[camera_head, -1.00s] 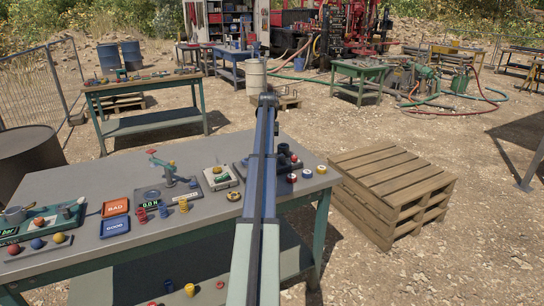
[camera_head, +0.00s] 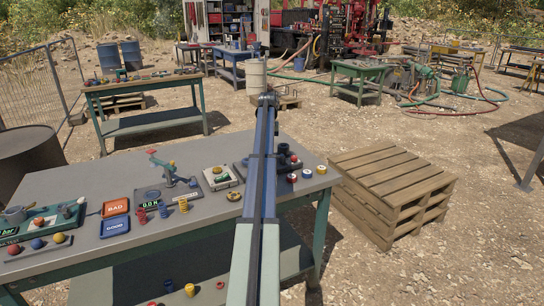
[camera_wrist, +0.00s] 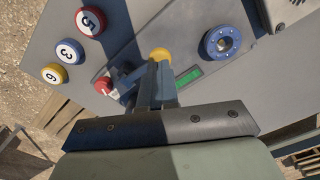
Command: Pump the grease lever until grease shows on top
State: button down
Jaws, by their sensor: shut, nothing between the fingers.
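In the wrist view my gripper (camera_wrist: 156,78) is shut and empty, low over a dark device with a red-ended lever-like part (camera_wrist: 104,86) just left of the fingers. A yellow round piece (camera_wrist: 159,54) shows right beyond the fingertips, and a small green strip (camera_wrist: 188,77) lies to their right. I cannot tell whether the fingers touch the lever or the yellow piece. In the head view the dark device (camera_head: 286,158) is partly hidden behind my arm, and my gripper cannot be made out there. I cannot identify any grease.
Discs marked 5 (camera_wrist: 90,21), 3 (camera_wrist: 69,51) and 6 (camera_wrist: 53,75) lie beside the device, near the table edge. A blue ring (camera_wrist: 222,42) lies to the right. A wooden pallet stack (camera_head: 390,185) stands right of the table. Other small devices fill the table's left side.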

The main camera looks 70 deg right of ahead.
jog(key=shift+f, duration=0.65)
dwell(0.5)
